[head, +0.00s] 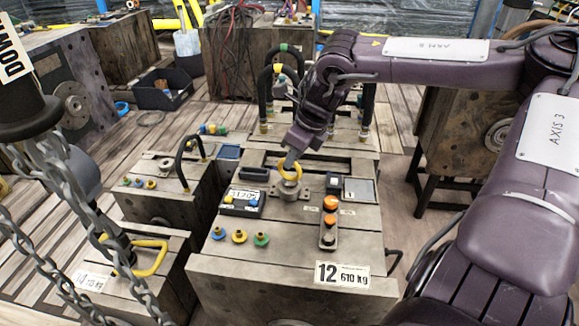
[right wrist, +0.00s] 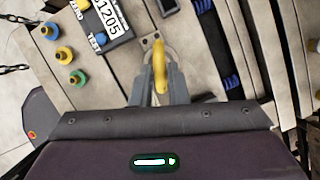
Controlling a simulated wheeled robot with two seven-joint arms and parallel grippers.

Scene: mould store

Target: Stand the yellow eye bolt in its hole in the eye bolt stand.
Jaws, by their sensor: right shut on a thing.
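The yellow eye bolt (head: 291,176) is in my right gripper (head: 289,163), above the middle of the large mould block. The right wrist view shows its yellow ring (right wrist: 160,66) edge-on between the two grey fingers (right wrist: 160,88), which are shut on it. A round grey metal piece (head: 290,191), seemingly the eye bolt stand, is directly below the ring in the head view. The shank and hole are hidden, so I cannot tell whether the bolt is in the hole. My left gripper is not in view.
On the block are a counter box (head: 242,202), orange push buttons (head: 329,212), a dark handset (head: 254,174) and blue, yellow and green knobs (head: 239,236). Black hoses (head: 266,95) rise behind. Chains (head: 75,215) hang at left; a smaller block (head: 165,200) stands left.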

